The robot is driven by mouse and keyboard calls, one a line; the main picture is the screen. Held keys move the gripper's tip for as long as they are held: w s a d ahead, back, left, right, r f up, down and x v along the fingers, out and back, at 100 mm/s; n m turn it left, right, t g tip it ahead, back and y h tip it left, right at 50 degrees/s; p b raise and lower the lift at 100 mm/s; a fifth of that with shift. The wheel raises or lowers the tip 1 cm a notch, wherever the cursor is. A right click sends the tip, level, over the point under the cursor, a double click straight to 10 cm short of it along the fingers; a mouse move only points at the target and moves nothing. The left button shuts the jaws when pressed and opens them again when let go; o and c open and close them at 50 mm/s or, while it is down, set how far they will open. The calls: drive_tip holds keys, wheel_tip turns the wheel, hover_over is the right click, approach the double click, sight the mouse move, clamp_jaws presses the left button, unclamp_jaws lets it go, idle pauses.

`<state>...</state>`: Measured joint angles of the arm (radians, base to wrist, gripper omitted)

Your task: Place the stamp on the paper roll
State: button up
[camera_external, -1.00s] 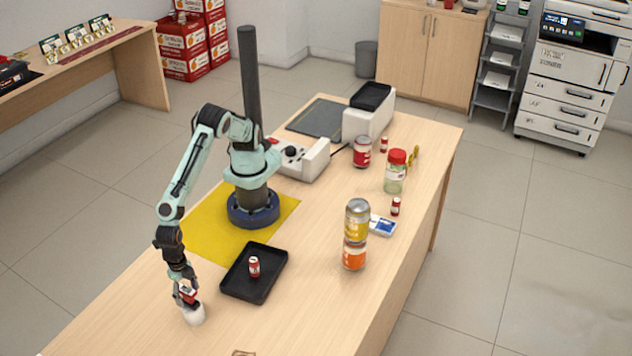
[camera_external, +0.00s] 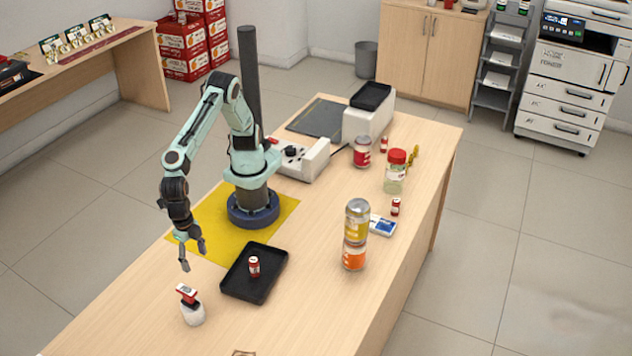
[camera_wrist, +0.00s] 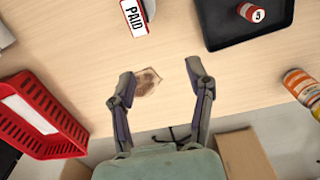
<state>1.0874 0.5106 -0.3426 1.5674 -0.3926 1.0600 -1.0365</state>
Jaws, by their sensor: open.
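The stamp (camera_external: 187,294), red and dark with a white top, rests on top of the white paper roll (camera_external: 193,315) near the front left of the counter. It looks slightly tilted, and nothing is holding it. In the wrist view the stamp (camera_wrist: 134,16) shows a white "PAID" label at the top edge; the paper roll is not clearly visible there. My gripper (camera_external: 193,258) is open and empty, above and behind the stamp, clear of it.
A black tray (camera_external: 240,288) with a small red can (camera_external: 254,267) lies right of the paper roll. Two stacked cans (camera_external: 356,235) stand farther right. A red basket (camera_wrist: 60,135) shows at left in the wrist view. The counter between roll and front edge is mostly clear.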

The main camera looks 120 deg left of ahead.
drive_tip(key=w+a+r, duration=0.2)
drive_tip(key=w+a, duration=0.2)
drive_tip(key=a, duration=0.4)
drive_tip(key=w+a+r+y, duration=0.1)
drive_tip(key=w+a+r, duration=0.15)
drive_tip(key=a, duration=0.55)
drive_tip(key=w+a+r, duration=0.1)
drive_tip(key=w+a, duration=0.3)
drive_tip(key=a, duration=0.4)
drive_tip(key=s+a+f, duration=0.1)
drive_tip(key=s+a, duration=0.4)
drive_tip(key=a, duration=0.3)
drive_tip(key=s+a+n, duration=0.1)
drive_tip(key=s+a, duration=0.4)
drive_tip(key=a, duration=0.4)
drive_tip(key=shift+f, duration=0.4)
